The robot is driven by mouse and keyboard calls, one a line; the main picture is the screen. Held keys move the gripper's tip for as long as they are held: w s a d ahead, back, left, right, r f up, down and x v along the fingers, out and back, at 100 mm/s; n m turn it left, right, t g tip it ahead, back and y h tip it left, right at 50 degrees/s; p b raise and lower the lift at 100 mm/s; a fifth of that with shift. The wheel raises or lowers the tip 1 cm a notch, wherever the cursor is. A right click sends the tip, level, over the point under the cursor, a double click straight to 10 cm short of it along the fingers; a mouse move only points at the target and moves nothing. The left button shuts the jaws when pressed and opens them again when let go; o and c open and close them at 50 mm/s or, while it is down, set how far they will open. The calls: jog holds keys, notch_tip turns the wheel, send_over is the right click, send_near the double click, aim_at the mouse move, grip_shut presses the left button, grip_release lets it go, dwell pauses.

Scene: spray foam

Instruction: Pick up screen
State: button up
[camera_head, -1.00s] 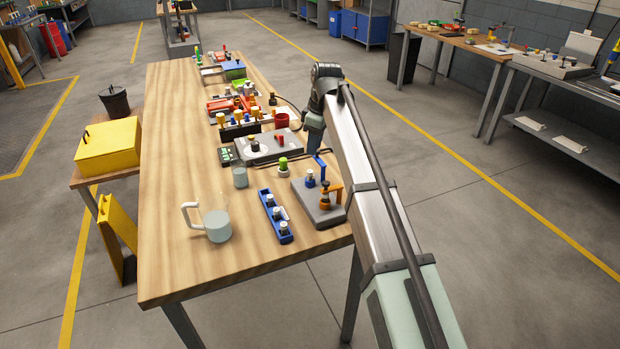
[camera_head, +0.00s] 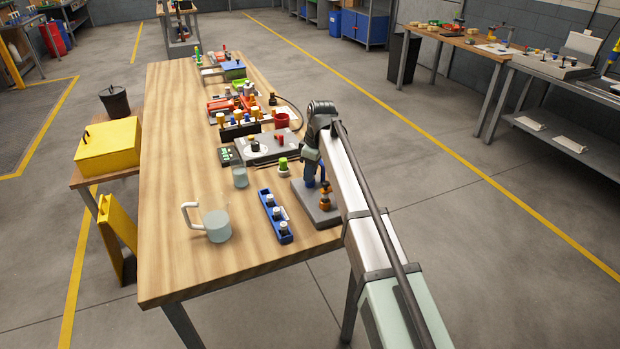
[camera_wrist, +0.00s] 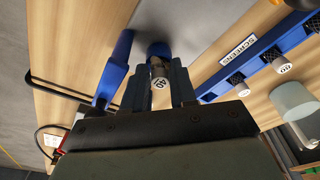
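In the wrist view a small pale cylinder marked 40, a screen (camera_wrist: 159,72), sits at a dark blue holder on the grey stand (camera_head: 318,213). My gripper (camera_wrist: 160,82) has its two dark fingers apart, one on each side of this screen. I cannot tell whether they touch it. In the head view my gripper (camera_head: 311,172) hangs over the stand and hides much of its blue post. A blue rack (camera_head: 269,208) labelled SCREENS holds several more screens, and one marked 60 (camera_wrist: 283,67) shows in the wrist view.
A blue upright of the stand (camera_wrist: 115,68) rises close beside my left finger in the wrist view. An orange-brown part (camera_head: 325,198) stands on the stand's base. A clear mug (camera_head: 216,225) and a small beaker (camera_head: 239,177) stand to the left.

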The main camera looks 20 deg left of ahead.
grip_shut()
dwell(0.3)
